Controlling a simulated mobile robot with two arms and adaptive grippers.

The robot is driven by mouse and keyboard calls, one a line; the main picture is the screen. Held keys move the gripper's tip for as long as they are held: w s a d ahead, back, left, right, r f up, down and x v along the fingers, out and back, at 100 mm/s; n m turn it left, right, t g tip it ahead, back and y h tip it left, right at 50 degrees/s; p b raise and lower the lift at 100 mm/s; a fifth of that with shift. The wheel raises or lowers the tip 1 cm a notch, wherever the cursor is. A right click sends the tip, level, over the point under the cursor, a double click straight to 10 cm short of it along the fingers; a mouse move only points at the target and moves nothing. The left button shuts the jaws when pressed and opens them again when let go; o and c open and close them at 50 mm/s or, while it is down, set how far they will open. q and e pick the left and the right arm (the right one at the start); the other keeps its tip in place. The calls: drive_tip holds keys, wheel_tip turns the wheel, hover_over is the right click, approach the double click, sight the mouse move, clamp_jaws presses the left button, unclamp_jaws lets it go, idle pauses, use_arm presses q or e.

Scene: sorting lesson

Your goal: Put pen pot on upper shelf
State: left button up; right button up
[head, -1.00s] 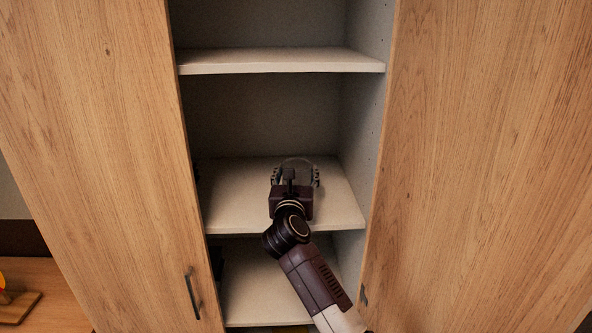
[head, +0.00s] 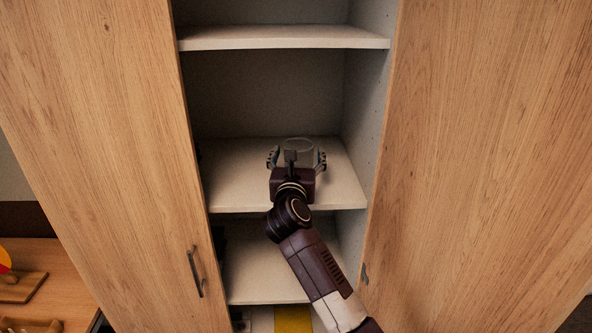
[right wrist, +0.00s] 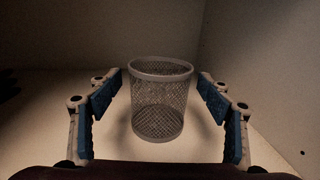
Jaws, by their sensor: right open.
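The pen pot (right wrist: 160,103) is an empty-looking grey wire-mesh cup. In the right wrist view it stands upright on a pale shelf board. My right gripper (right wrist: 158,95) is open, with one blue-padded finger on each side of the pot and a visible gap on both sides. In the head view, the pot's rim (head: 299,144) shows just beyond the right gripper (head: 297,158), which hides most of the pot. They are over the middle shelf (head: 235,180) of the cabinet. My left gripper is not in view.
A higher shelf board (head: 285,37) crosses above. A lower shelf (head: 262,272) lies beneath my arm. The cabinet's wooden doors (head: 105,150) and (head: 480,150) flank the opening closely. A table (head: 50,262) with coloured wooden pieces is at the lower left.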

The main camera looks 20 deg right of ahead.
drive_tip(key=b+v, duration=0.2)
drive_tip(key=v, duration=0.7)
drive_tip(key=shift+a+f+b, duration=0.1)
drive_tip(key=shift+b, duration=0.3)
drive_tip(key=shift+s+a, duration=0.2)
drive_tip(key=shift+s, duration=0.4)
